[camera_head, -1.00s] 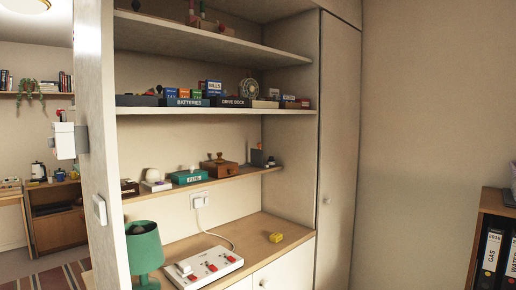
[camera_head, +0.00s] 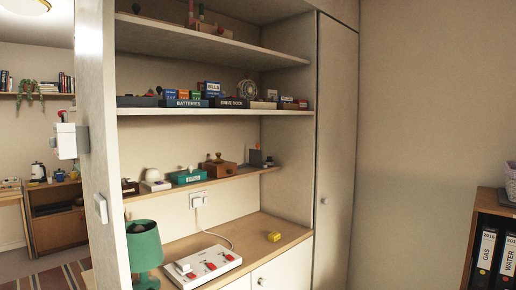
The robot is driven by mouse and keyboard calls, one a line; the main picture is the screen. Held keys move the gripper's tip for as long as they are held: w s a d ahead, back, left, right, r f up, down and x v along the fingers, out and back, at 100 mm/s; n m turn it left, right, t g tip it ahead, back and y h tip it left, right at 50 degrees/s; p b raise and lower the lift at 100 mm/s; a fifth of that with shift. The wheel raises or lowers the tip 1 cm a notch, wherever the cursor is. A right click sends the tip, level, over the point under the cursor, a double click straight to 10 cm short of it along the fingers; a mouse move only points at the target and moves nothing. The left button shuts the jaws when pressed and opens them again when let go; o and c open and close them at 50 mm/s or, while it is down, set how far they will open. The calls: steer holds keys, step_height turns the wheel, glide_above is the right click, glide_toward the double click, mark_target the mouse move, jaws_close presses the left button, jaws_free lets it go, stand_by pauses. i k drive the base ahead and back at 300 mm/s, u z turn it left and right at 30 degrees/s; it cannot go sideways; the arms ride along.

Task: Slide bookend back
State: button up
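A dark grey upright plate (camera_head: 255,157), which looks like a bookend, stands near the right end of the middle shelf (camera_head: 215,181). A small orange-topped item (camera_head: 269,161) is beside it on the right, and a brown wooden box (camera_head: 221,170) with a knobbed item on top stands to its left. The plate is small in the picture, and its base is hard to make out. My gripper is not in view.
Labelled boxes (camera_head: 187,103) line the shelf above. Binders (camera_head: 485,257) stand in a bookcase at right.

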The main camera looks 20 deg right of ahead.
mark_target(255, 156)
steer(key=u, duration=0.25)
steer(key=k, duration=0.5)
steer(key=z, duration=1.6)
steer(key=i, duration=1.7)
